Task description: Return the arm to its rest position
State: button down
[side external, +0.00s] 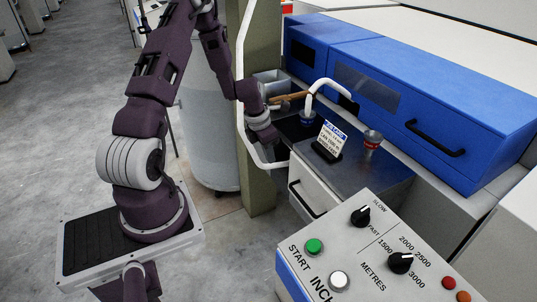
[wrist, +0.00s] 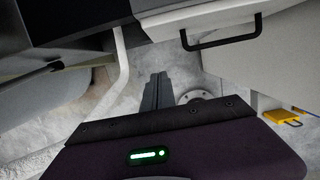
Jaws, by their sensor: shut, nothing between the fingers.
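My arm is dark purple and bends over from its base, with its wrist hanging down beside the front of the work surface (side external: 385,178). My gripper (wrist: 158,80) shows in the wrist view with its two dark fingers together and nothing between them. Grey floor lies beyond the fingertips. In the side view the fingers are hard to make out below the wrist, close to a white bent rail.
A white rail (wrist: 122,70) runs close left of my fingers. A white drawer (side external: 308,190) with a black handle is near my wrist. A sign (side external: 331,140), a red-and-metal cup (side external: 371,143) and a white curved pipe (side external: 325,84) stand on the work surface. A green post (side external: 262,60) rises behind my forearm.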

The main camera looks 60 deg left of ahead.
jog(key=s+d+r+m+t, duration=0.1)
jog(key=d+r+m, duration=0.75)
jog(key=r, duration=0.25)
jog(key=s+d+r+m, duration=0.2)
jog(key=d+r+m, duration=0.5)
jog(key=r+m, duration=0.35)
jog(key=s+d+r+m+t, duration=0.1)
jog(key=s+d+r+m, duration=0.3)
jog(key=s+m, duration=0.4)
jog(key=s+d+r+m, duration=0.4)
jog(key=s+m, duration=0.5)
jog(key=shift+t, duration=0.4)
